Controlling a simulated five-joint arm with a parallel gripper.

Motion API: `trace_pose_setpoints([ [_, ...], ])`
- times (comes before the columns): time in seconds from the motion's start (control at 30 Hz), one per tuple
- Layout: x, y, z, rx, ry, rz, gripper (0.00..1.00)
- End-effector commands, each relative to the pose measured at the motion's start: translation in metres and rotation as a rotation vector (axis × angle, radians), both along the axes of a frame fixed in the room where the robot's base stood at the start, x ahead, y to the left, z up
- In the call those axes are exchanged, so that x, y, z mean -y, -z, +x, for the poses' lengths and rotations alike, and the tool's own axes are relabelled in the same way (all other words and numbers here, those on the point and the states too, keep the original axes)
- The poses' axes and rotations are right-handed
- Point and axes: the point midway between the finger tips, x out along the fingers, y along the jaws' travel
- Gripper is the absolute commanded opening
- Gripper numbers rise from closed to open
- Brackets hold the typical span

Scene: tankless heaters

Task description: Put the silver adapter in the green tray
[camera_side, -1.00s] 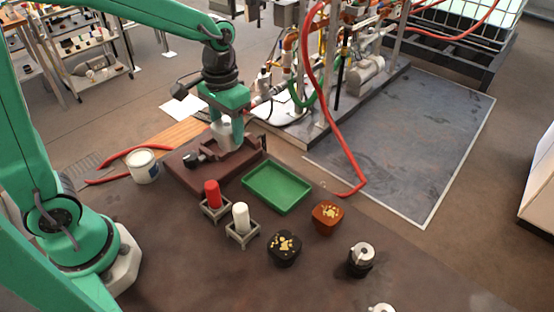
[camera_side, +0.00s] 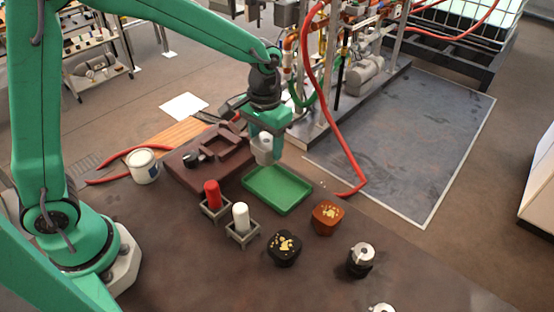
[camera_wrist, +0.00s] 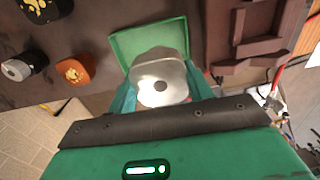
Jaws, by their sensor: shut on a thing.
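The silver adapter (camera_wrist: 160,82) is a round metal piece with a hole in its middle, held between my gripper's fingers in the wrist view. In the side view my gripper (camera_side: 265,150) is shut on the adapter (camera_side: 264,152) and points down. It is above the back edge of the green tray (camera_side: 277,192), by the tray's upper left side. The tray looks empty in the side view. In the wrist view the tray (camera_wrist: 123,45) lies beyond the adapter, which hides part of it.
A brown fixture (camera_side: 190,172) stands left of the tray. A red piece (camera_side: 212,195) and a white piece (camera_side: 241,217) sit in small stands in front. An orange-brown block (camera_side: 327,217) and a black block (camera_side: 284,248) are nearby. A red hose (camera_side: 345,150) runs behind the tray.

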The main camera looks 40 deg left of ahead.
Motion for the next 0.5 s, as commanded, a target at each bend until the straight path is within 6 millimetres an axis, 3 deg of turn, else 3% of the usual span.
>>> trace_pose_setpoints([
  [0.2, 0.017, 0.012, 0.011, 0.003, 0.001, -0.001, 0.13],
  [0.5, 0.02, 0.015, 0.012, 0.003, -0.001, -0.001, 0.13],
])
